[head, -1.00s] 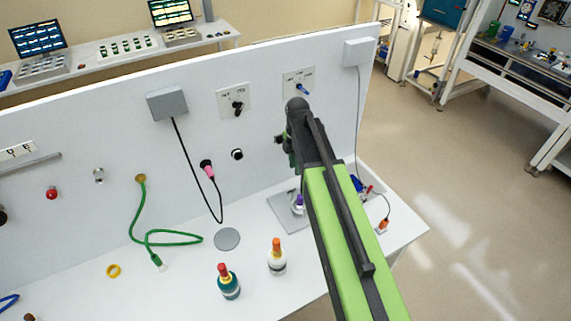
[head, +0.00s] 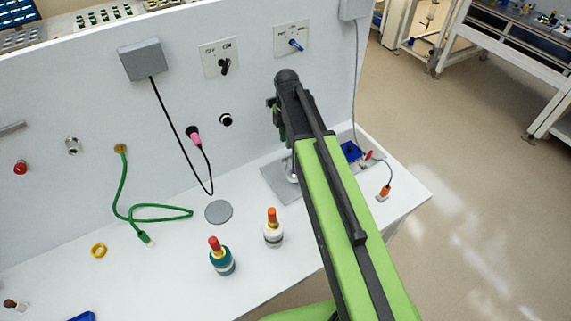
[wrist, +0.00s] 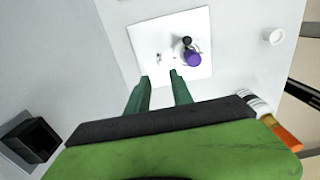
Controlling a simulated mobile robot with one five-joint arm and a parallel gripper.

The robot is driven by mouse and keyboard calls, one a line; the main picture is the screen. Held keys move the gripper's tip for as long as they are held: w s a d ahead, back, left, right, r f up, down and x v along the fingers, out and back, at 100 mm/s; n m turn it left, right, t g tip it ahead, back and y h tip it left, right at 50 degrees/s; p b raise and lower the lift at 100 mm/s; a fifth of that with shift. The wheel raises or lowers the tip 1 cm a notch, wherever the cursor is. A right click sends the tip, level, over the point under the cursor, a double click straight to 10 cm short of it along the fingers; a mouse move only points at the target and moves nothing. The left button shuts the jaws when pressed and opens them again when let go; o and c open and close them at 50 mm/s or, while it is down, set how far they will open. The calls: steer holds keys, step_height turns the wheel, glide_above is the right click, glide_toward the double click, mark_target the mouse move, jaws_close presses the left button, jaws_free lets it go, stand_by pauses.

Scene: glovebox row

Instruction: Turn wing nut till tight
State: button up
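A light grey plate (wrist: 145,45) lies on the white bench top (wrist: 235,80) in the wrist view. A purple-topped upright piece (wrist: 193,59) with a darker part beside it stands on the plate. Small metallic bits also show on the plate to its left; I cannot tell which of these is the wing nut. My gripper (wrist: 159,76) is open and empty, its two green fingers apart, pointing toward the plate's near edge.
A white bottle with an orange cap (head: 273,232) and a green bottle with a red cap (head: 222,258) stand left of my arm. A grey disc (head: 219,212) lies behind them. A blue item (head: 351,151) and an orange-tipped cable (head: 384,192) are at the right. A panel rises behind.

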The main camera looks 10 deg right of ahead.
mark_target(287, 158)
step_height(287, 158, down, 9)
steer(key=b, duration=0.7)
steer(key=shift+r, duration=0.15)
jaws_close()
steer(key=shift+a, duration=0.4)
steer(key=shift+s+d, duration=0.1)
steer(key=shift+d, duration=0.25)
